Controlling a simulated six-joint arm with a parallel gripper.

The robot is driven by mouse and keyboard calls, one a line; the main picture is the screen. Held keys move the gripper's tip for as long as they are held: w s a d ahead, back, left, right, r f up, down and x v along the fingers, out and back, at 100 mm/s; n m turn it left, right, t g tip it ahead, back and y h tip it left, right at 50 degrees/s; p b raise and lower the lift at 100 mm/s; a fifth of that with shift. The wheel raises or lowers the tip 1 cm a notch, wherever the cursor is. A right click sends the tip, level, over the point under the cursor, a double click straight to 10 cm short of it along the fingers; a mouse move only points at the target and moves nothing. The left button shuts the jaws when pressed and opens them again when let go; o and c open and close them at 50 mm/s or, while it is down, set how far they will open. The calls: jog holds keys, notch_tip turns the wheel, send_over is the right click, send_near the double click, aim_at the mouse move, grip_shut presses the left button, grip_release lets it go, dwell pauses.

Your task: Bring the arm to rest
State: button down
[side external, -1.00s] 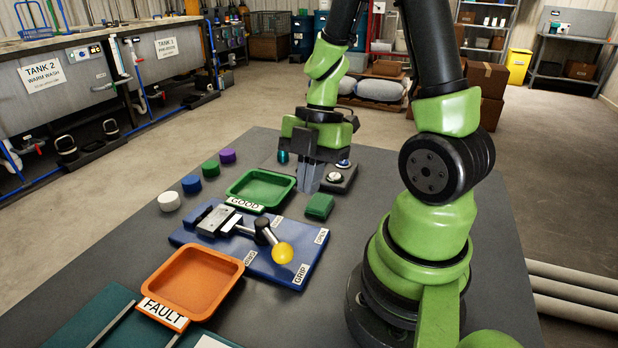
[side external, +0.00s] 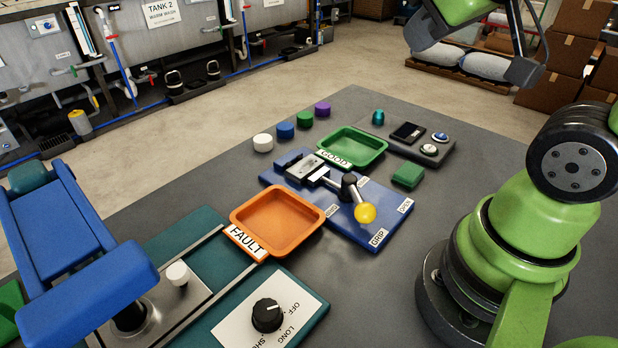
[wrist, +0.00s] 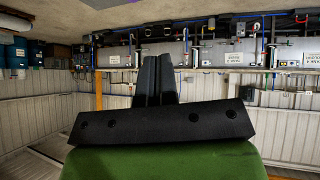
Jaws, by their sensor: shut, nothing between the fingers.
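My gripper (wrist: 155,80) shows in the wrist view with its two dark fingers side by side, shut and empty. The wrist view looks upside down, towards the room's wall and tanks, with none of the bench in sight. In the side view only green and black parts of my arm show at the top right, raised clear of the bench; I cannot make out the fingertips there. The blue clamp fixture (side external: 325,200) with its yellow-knobbed lever (side external: 365,213) stands on the grey bench (side external: 390,270), apart from my arm.
A green GOOD tray (side external: 355,150) and an orange FAULT tray (side external: 278,222) look empty. A green block (side external: 408,175), a button panel (side external: 425,145) and several coloured pucks (side external: 285,131) stand around. A blue device (side external: 70,240) and a dial panel (side external: 266,315) are at front left.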

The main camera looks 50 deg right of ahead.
jog(key=s+a+m+y, duration=0.2)
jog(key=s+a+y, duration=0.3)
jog(key=a, duration=0.3)
jog(key=shift+r+g, duration=0.15)
jog(key=shift+g, duration=0.15)
